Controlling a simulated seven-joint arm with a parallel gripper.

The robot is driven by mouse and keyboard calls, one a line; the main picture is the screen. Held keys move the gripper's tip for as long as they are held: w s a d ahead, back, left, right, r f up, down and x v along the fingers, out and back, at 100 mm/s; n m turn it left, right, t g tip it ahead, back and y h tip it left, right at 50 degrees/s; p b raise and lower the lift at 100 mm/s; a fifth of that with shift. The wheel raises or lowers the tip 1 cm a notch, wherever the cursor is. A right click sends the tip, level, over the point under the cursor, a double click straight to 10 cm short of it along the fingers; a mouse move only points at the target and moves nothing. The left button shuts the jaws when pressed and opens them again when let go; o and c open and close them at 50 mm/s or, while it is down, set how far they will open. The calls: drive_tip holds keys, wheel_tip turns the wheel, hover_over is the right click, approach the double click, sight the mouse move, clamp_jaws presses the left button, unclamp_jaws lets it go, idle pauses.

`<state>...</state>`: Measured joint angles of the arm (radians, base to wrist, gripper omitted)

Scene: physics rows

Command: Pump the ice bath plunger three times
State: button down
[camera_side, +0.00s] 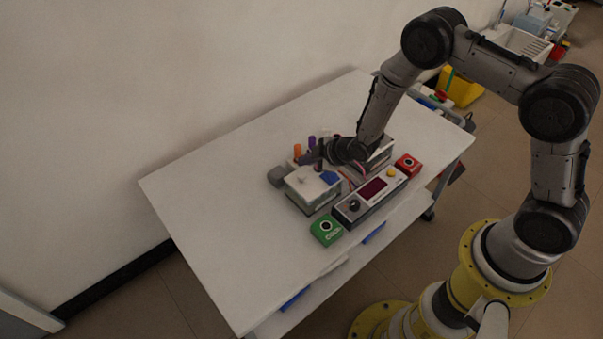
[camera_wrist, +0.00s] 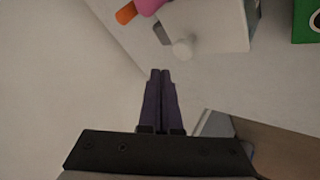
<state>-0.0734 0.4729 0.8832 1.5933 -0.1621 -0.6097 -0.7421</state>
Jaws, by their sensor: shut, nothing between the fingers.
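A white box (camera_side: 309,190) sits on the white table, and its pale top also shows in the wrist view (camera_wrist: 222,22). A white rounded knob (camera_wrist: 183,48) stands out at the box's near edge in the wrist view; it may be the plunger, but I cannot tell for certain. My gripper (camera_side: 320,157) is over the back of the box area in the side view. In the wrist view its two dark fingers (camera_wrist: 160,72) are together and empty, below and left of the knob and apart from it in the picture.
Orange (camera_side: 297,152) and purple (camera_side: 312,142) cylinders stand behind the box. A control panel (camera_side: 352,206) lies in front, between a green button box (camera_side: 326,230) and a red button box (camera_side: 407,165). The table (camera_side: 220,200) is clear on the left.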

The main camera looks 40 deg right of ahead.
sight(303, 174)
drive_tip(key=shift+f, duration=0.95)
drive_tip(key=shift+f, duration=0.15)
idle(1.3)
drive_tip(key=shift+f, duration=0.25)
drive_tip(key=shift+f, duration=1.25)
idle(1.3)
drive_tip(key=shift+s+r, duration=0.1)
drive_tip(key=shift+r, duration=1.55)
drive_tip(key=shift+r, duration=2.55)
